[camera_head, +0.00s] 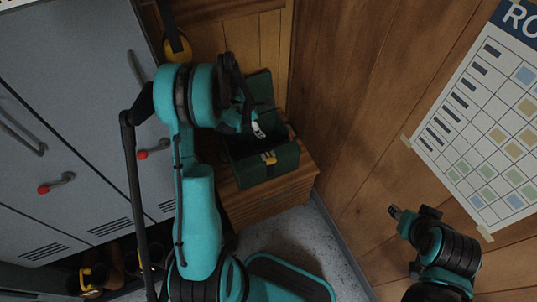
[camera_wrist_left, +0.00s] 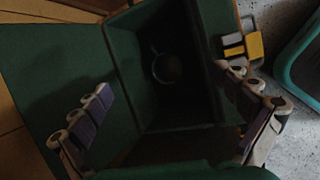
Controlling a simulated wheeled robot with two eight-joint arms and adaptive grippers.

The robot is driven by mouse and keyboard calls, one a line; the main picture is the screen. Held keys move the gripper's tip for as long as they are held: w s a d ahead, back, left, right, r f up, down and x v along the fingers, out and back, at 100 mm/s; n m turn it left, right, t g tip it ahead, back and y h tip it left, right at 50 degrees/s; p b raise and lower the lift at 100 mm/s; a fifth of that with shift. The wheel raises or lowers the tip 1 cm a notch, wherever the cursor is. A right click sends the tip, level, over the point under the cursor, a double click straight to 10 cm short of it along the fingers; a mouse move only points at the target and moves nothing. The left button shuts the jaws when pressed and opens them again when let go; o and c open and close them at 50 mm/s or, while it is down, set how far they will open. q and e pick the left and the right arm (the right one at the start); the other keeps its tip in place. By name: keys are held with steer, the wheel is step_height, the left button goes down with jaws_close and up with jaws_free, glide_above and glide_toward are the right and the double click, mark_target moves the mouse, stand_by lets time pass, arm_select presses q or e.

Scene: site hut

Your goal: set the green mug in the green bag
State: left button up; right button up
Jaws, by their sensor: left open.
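The green bag (camera_head: 274,171) stands open with its lid raised, on a wooden cabinet. It fills much of the left wrist view (camera_wrist_left: 128,62). A round mug with a handle (camera_wrist_left: 168,68) lies deep inside the bag in the left wrist view; it is in dark shadow, so its colour is hard to tell. My left gripper (camera_head: 257,130) is over the bag's opening. In the left wrist view its fingers (camera_wrist_left: 163,82) are spread wide, one on each side of the mug, with nothing between them. My right gripper (camera_head: 396,212) is far from the bag, at the right.
The wooden cabinet (camera_head: 270,203) stands in the corner against the wood wall. Grey lockers (camera_head: 70,110) with red-knobbed handles are at left. A yellow ear defender (camera_head: 178,48) hangs behind my left arm. A chart (camera_head: 490,130) is on the right wall.

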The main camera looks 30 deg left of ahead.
arm_select(q)
steer(key=s+d+r+m+t, duration=0.1)
steer(key=s+d+r+m, duration=0.45)
steer(key=r, duration=0.25)
steer(key=s+d+r+m, duration=0.4)
steer(key=d+r+m, duration=0.25)
steer(key=r, duration=0.25)
steer(key=s+d+r+m, duration=0.1)
steer(key=s+d+m, duration=0.2)
steer(key=s+m, duration=0.4)
steer(key=s+d+r+m+t, duration=0.1)
steer(key=s+d+r+m, duration=0.1)
steer(key=s+m, duration=0.5)
steer(key=shift+s+d+t+y, duration=0.3)
steer(key=shift+s+d+y, duration=0.15)
steer(key=shift+s, duration=0.25)
